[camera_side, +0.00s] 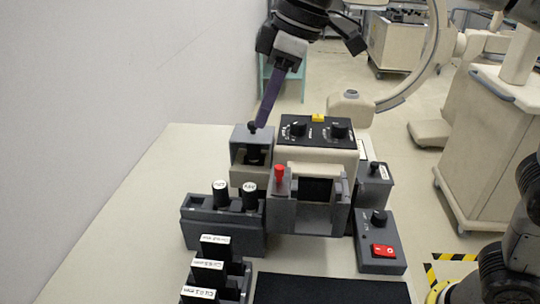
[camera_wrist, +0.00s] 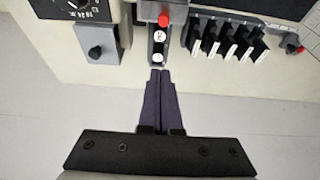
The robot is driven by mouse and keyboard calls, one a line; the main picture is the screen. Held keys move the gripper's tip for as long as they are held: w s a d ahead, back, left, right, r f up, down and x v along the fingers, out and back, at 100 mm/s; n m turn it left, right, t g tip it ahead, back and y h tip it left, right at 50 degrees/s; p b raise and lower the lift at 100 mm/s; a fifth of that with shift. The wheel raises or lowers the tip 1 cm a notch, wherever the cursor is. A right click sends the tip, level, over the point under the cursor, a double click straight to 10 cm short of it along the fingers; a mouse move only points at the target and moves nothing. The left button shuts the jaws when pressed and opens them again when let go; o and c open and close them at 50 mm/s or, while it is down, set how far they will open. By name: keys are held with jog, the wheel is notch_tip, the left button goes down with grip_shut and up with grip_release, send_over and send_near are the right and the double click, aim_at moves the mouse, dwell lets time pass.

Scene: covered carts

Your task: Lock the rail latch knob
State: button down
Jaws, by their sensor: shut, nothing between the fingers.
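In the side view, a red knob (camera_side: 279,171) stands upright on a grey bracket (camera_side: 313,217) at the front of the beige unit. It also shows in the wrist view (camera_wrist: 164,19). A small black knob (camera_side: 252,127) tops a grey housing (camera_side: 239,140) farther back; a black knob on a grey box shows in the wrist view (camera_wrist: 95,52). No label shows which knob is the rail latch. My gripper (camera_side: 262,123) is shut and empty, its purple fingers angled down. In the side view its tips appear beside the black knob; contact is unclear. The wrist view also shows the shut fingers (camera_wrist: 160,74).
A grey holder (camera_side: 214,233) with white-capped black vials stands front left, with labelled slots (camera_side: 205,275) nearer. A dial panel (camera_side: 315,130) tops the beige unit. A red-switch box (camera_side: 383,250) stands right, beside a black mat (camera_side: 330,288). Bare table lies at left.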

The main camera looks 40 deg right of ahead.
aim_at(282, 167)
jog(key=x, duration=1)
jog(key=shift+a+f, duration=0.1)
jog(key=shift+s+d, duration=1.35)
jog(key=shift+d, duration=0.1)
jog(key=shift+s+d, duration=0.9)
jog(key=w+a, duration=0.3)
jog(key=v, duration=1)
jog(key=shift+r, duration=0.2)
